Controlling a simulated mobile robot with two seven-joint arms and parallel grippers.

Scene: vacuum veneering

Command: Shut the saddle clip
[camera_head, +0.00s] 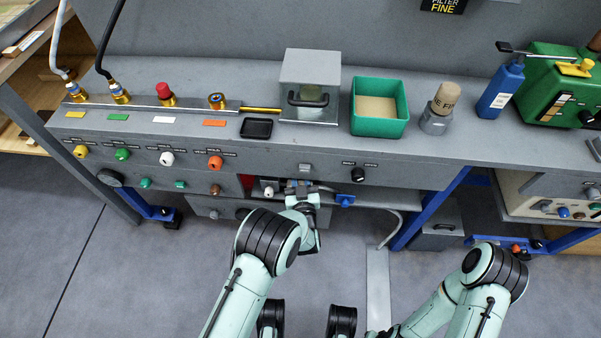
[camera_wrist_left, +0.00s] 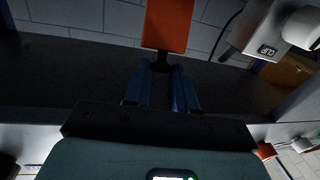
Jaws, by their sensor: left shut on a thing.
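In the left wrist view an orange tab (camera_wrist_left: 168,24) with a dark stem stands at the tips of my left gripper's blue fingers (camera_wrist_left: 163,85). The fingers are shut on it, though the exact contact is dark. Beside it at the upper right is a grey block marked CLIP (camera_wrist_left: 262,36), with a pale rounded end. Whether the orange tab joins this block I cannot tell. In the head view my left gripper (camera_head: 302,190) is under the bench front, and its fingertips and the tab are hidden. My right arm is at the lower right; its gripper is out of view.
Above my left gripper is the bench front (camera_head: 330,171) with knobs. A white fitting (camera_head: 268,187) and a blue fitting (camera_head: 345,200) flank the gripper. A grey hose (camera_head: 397,222) hangs to the right. The bench top holds a green bin (camera_head: 379,126) and blue bottle (camera_head: 500,90).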

